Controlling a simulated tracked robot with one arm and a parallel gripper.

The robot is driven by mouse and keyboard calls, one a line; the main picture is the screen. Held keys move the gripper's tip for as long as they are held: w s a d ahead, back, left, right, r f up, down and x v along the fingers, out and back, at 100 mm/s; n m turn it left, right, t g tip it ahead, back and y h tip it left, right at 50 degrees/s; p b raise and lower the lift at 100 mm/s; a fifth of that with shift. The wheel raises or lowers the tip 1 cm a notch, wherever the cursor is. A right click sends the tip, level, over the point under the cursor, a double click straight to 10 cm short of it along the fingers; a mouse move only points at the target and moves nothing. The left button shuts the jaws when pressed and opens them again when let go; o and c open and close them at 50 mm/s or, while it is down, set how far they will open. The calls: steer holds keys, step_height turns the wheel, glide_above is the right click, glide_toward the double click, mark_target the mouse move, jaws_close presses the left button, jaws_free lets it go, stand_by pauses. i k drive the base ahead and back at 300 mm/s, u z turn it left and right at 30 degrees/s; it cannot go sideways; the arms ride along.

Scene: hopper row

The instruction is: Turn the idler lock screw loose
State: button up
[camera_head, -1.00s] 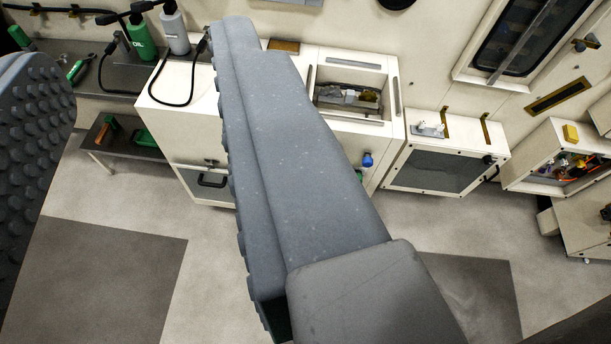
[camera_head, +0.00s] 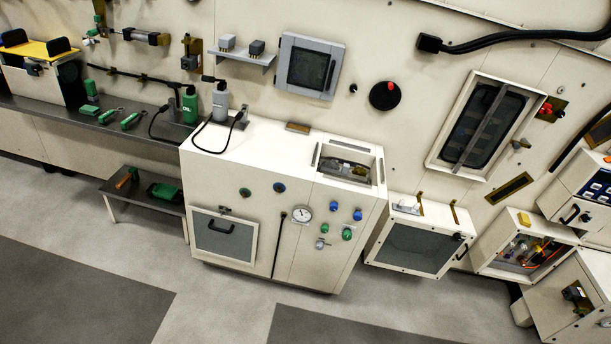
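I cannot pick out the idler lock screw in this view; at this distance such a small part is not distinguishable. A cream cabinet (camera_head: 262,228) stands at the middle against the wall. Its top has an open recess (camera_head: 345,167) with metal parts inside, too small to tell apart. Its front carries a round gauge (camera_head: 302,214) and blue knobs (camera_head: 334,206) and green knobs (camera_head: 347,233). My gripper is not in view, so whether it is open or shut does not show.
A grey bench (camera_head: 95,119) with a green oil bottle (camera_head: 190,106) runs along the left. A low table (camera_head: 113,188) stands below it. A dark-windowed box (camera_head: 414,247) and an open-fronted box (camera_head: 526,244) are at the right. The foreground floor (camera_head: 215,295) is clear.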

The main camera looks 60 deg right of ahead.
mark_target(334, 205)
steer(key=u, duration=0.05)
steer(key=i, duration=0.6)
steer(key=z, duration=0.5)
steer(key=i, duration=1.15)
steer(key=z, duration=0.9)
steer(key=i, duration=0.3)
steer(key=z, duration=0.2)
